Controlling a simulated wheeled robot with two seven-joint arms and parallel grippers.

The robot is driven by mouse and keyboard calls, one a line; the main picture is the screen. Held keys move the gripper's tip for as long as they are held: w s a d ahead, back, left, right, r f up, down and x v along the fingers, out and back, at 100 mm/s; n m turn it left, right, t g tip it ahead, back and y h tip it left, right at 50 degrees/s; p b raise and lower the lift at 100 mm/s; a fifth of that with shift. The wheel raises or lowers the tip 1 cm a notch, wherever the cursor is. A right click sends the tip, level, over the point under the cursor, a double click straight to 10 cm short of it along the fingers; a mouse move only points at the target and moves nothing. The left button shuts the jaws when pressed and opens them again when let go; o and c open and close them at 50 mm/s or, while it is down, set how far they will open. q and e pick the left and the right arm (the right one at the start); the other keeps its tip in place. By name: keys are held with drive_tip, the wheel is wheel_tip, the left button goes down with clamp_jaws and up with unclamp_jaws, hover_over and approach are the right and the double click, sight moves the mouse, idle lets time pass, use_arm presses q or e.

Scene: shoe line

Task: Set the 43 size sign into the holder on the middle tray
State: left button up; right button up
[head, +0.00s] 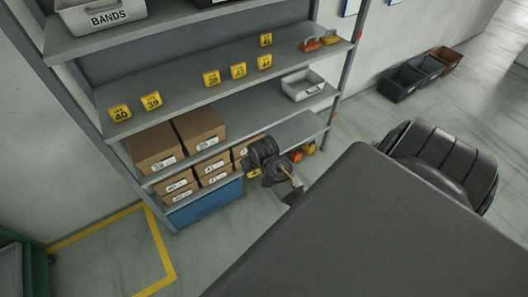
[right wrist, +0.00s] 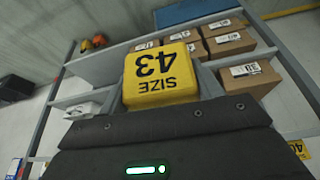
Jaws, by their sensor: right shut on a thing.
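The yellow 43 size sign (right wrist: 160,78) fills the middle of the right wrist view, with its print upside down. My right gripper (right wrist: 164,92) is shut on it, with grey fingers at both sides of the sign. In the head view my dark right wrist and gripper (head: 262,163) are in front of the lower shelves, near the boxes, and a bit of yellow shows beside them. My left gripper is not in view. I cannot make out the middle tray or its holder in either view.
A grey shelf rack (head: 190,78) stands against the wall, with several yellow signs (head: 211,78), cardboard boxes (head: 199,127) and a white bin (head: 303,85). A blue crate (head: 205,203) is at its bottom. Dark bins (head: 400,82) stand by the wall at right.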

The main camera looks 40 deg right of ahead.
drive_tip(key=s+a+r+n+y+b, duration=0.1)
drive_tip(key=s+a+r, duration=0.2)
drive_tip(key=a, duration=0.3)
drive_tip(key=s+a+r+n+b, duration=0.1)
drive_tip(key=s+a+r+n, duration=0.1)
drive_tip(key=s+a+r, duration=0.3)
drive_tip(key=s+a+f+b, duration=0.3)
drive_tip(key=a+f+b, duration=0.1)
drive_tip(key=f+b, duration=0.6)
drive_tip(key=shift+b, duration=1.2)
